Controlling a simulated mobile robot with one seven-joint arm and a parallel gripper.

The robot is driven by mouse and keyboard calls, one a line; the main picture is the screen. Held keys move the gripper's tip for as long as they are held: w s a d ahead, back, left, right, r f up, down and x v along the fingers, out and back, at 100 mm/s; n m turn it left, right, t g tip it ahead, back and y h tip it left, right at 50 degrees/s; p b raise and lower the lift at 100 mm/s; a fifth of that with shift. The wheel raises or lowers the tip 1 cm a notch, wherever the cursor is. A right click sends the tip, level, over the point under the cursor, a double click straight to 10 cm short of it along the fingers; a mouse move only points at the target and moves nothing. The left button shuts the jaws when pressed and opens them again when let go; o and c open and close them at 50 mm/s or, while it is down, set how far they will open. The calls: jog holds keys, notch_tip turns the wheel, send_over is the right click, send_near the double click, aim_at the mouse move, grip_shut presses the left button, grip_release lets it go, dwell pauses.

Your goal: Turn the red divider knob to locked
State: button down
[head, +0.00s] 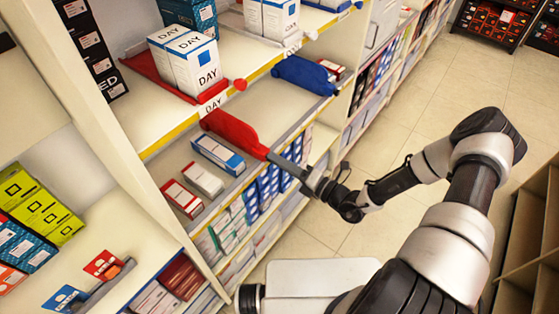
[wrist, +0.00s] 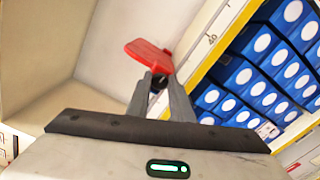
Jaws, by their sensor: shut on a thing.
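A red divider (head: 235,132) lies on the middle shelf in the head view, its narrow end pointing to the shelf front. My gripper (head: 272,157) is shut on that front end, where the knob sits. The wrist view shows the red divider (wrist: 145,52) just beyond my fingertips (wrist: 159,84), with a dark round part between the fingers. The knob itself is mostly hidden by the fingers, so I cannot tell its turn. Another red divider with a round red knob (head: 240,85) is on the shelf above, beside white DAY boxes (head: 190,62).
A blue divider (head: 303,74) lies farther along the shelves. Rows of blue boxes (wrist: 245,85) fill a lower shelf. The tiled aisle floor (head: 400,95) is clear.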

dwell(0.5)
jog(key=c, duration=1.6)
grip_release()
jog(key=shift+o, duration=0.2)
jog(key=v, duration=1.7)
jog(key=shift+s+d+b, duration=0.2)
jog(key=shift+b, duration=0.15)
